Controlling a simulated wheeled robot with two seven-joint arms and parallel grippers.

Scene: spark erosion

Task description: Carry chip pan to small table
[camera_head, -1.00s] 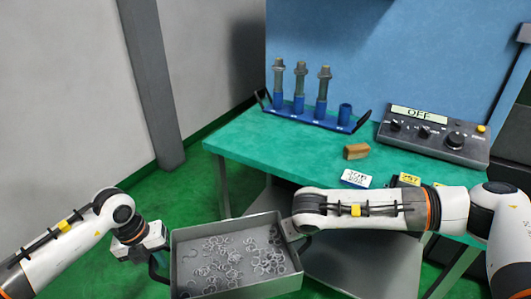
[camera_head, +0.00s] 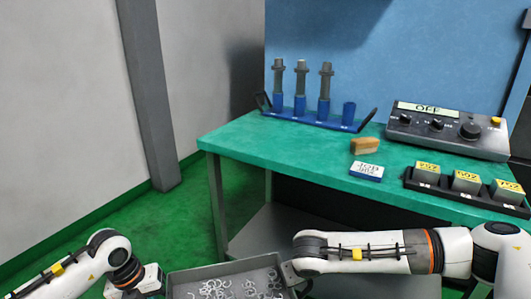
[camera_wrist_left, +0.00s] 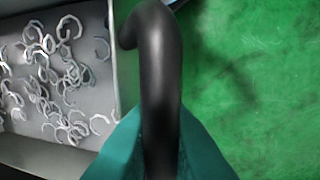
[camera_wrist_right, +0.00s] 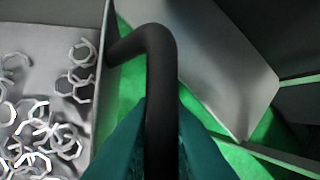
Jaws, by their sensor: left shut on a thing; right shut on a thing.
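The chip pan (camera_head: 222,270) is a grey open tray with several curled metal chips in it, at the bottom of the head view, partly cut off by the frame edge. My left gripper (camera_wrist_left: 160,150) is shut on the pan's black bar handle at one side. My right gripper (camera_wrist_right: 160,150) is shut on the black handle at the opposite side. Both wrist views show the chips lying inside the pan. The pan is held in front of the green-topped table (camera_head: 250,150), lower than its top. I cannot tell whether this is the small table.
On the table stand a blue rack (camera_head: 310,118) with tool holders, a tan block (camera_head: 365,146), a blue-and-white label block (camera_head: 366,171), a control box (camera_head: 450,136) reading OFF and a black tray (camera_head: 465,192) of marked blocks. Green floor (camera_head: 130,225) is clear at left.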

